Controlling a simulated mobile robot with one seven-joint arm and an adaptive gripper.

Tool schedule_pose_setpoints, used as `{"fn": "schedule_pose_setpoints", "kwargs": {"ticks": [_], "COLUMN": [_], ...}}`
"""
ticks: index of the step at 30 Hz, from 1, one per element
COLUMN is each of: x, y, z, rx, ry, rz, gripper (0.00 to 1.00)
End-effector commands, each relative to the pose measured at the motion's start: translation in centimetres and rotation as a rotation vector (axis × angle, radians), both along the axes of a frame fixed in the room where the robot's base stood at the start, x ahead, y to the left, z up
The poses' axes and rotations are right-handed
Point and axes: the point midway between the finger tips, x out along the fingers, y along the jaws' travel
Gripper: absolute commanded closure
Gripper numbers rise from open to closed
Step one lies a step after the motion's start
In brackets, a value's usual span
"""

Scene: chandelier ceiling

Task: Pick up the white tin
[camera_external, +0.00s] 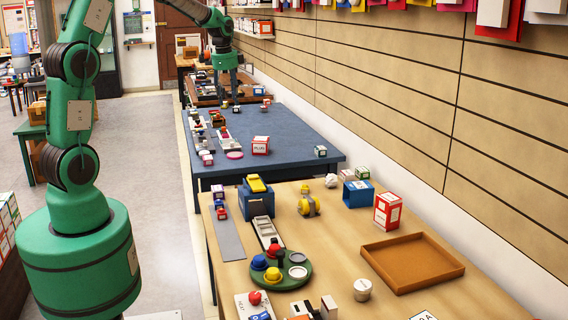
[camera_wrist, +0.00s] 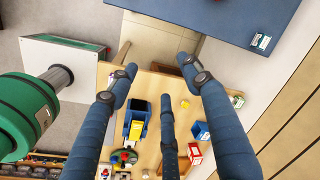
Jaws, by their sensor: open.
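The white tin (camera_external: 362,290) is a small, pale, round tin standing upright near the front of the wooden table (camera_external: 330,240), just in front of the brown tray. My gripper (camera_external: 230,100) hangs with its fingers pointing down, far behind the tin, over the blue table's far part in the external view. In the wrist view my gripper (camera_wrist: 158,70) has its three dark blue fingers spread, with nothing between them. I cannot pick out the tin with certainty in the wrist view.
A brown tray (camera_external: 415,287), a red-and-white box (camera_external: 387,211), a blue open box (camera_external: 358,194) and a green round board (camera_external: 290,284) with coloured pieces stand around the tin. The blue table (camera_external: 290,135) lies beyond. A slatted wall (camera_external: 400,80) bounds the right.

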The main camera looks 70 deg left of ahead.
Motion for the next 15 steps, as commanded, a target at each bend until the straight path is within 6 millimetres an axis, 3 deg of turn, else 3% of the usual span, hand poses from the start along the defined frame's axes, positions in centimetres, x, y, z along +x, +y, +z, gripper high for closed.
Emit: {"fn": "schedule_pose_setpoints", "kwargs": {"ticks": [3,8,15], "x": [-0.6,-2.0,-5.3], "y": [4.5,10.2,18.2], "z": [-2.4,-5.7,-11.2], "rx": [-0.01,-0.023,-0.051], "ry": [0.027,0.058,0.095], "rz": [-0.03,-0.08,-0.153], "gripper": [0.51,0.51,0.51]}}
